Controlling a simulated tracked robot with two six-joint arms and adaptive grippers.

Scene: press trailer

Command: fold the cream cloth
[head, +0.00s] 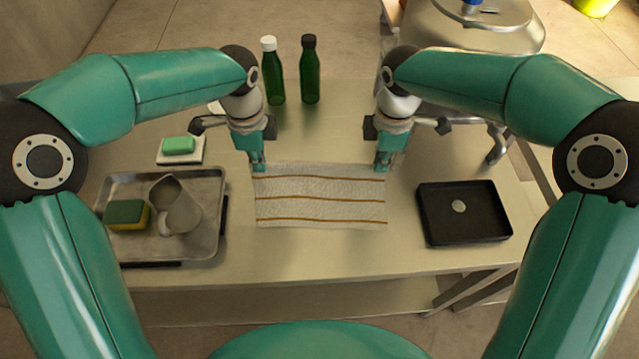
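The cream cloth (320,202) lies spread on the table, with several thin brown stripes running across it. Its far edge looks slightly uneven. My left gripper (258,164) points down at the cloth's far left corner. My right gripper (382,165) points down at its far right corner. The fingertips are small and seen from behind and above, so I cannot tell whether they are open or shut, or whether they touch the cloth.
On the table (330,255), a metal tray (207,240) at left holds a pitcher (174,205) and a sponge (126,214). Behind it is green soap (178,145) on a white dish. Two green bottles (273,75) (309,72) stand at the back. A black tray (465,230) with a pale disc is at right.

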